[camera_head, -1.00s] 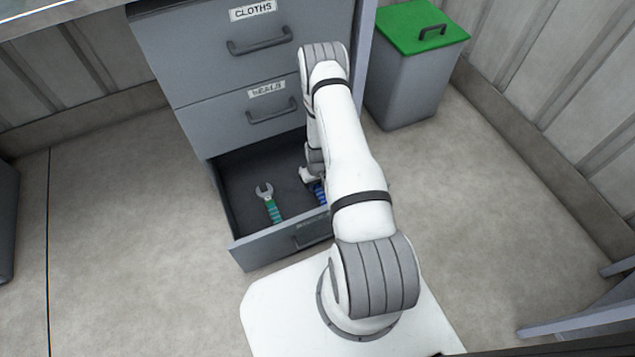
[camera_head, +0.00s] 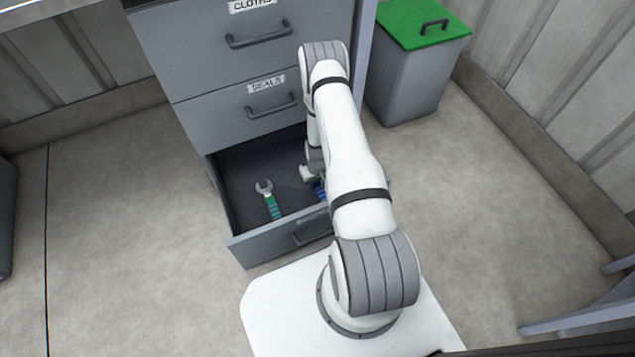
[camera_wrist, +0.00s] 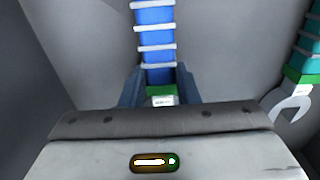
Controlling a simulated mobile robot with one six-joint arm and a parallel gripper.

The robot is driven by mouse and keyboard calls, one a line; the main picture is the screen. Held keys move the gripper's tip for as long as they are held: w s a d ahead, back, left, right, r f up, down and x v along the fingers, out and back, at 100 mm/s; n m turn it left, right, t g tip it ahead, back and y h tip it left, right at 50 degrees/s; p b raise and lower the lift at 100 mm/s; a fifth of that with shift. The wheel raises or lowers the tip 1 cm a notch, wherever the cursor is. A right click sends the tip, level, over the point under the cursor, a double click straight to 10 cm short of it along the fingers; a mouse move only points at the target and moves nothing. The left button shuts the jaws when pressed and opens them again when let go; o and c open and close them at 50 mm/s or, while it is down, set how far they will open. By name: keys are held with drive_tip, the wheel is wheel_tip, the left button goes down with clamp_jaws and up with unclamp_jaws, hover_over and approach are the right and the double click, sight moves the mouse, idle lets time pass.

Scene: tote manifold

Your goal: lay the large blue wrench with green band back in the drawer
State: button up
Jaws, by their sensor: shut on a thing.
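The blue wrench (camera_wrist: 155,35) has pale ridges on its handle and a green band (camera_wrist: 160,95) close to my gripper. My gripper (camera_wrist: 160,88) is shut on it, one finger on each side near the band. In the head view a bit of the blue wrench (camera_head: 320,190) shows beside my arm, inside the outline of the open bottom drawer (camera_head: 238,160); my arm hides the rest. Its jaw end is hidden in the wrist view. I cannot tell whether the wrench touches the drawer floor.
A teal-handled wrench (camera_head: 271,203) with a green band lies in the drawer to the left; it also shows in the wrist view (camera_wrist: 303,75). The drawer front (camera_head: 275,245) stands out towards my base. A grey bin with a green lid (camera_head: 410,25) stands right of the cabinet.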

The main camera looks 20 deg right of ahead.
sight(317, 185)
drive_tip(key=shift+f, duration=0.2)
drive_tip(key=o, duration=1.2)
drive_tip(key=shift+c, duration=0.2)
drive_tip(key=shift+r, duration=0.1)
wheel_tip(317, 185, up, 8)
drive_tip(key=p, duration=0.3)
